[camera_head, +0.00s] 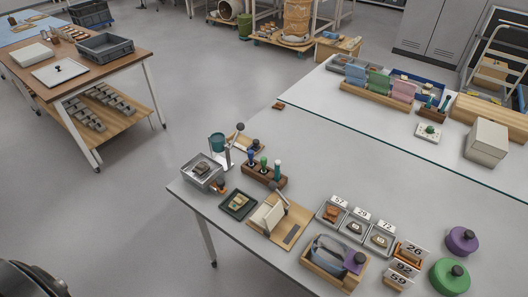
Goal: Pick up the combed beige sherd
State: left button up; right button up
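Several small sherds lie on the grey table (300,160), all too small for me to make out combing. A greenish-beige sherd (238,202) lies on a dark square tray (226,210). A darker sherd (202,168) lies in a grey bin (191,176) at the table's left corner. An orange-brown sherd (331,213) and two paler sherds, one in the middle tray (355,228) and one in the right tray (380,240), lie in numbered trays. I cannot tell which one is the combed beige sherd. Neither of my grippers is in view.
A wooden block with coloured-handled tools (264,175) stands behind the dark tray. The table's middle is clear.

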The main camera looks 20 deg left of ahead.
aim_at(240, 200)
jog(key=j+z, duration=0.3)
jog(key=j, duration=0.4)
jog(key=k+j+z, duration=0.1)
jog(key=j+z, duration=0.25)
jog(key=j, duration=0.4)
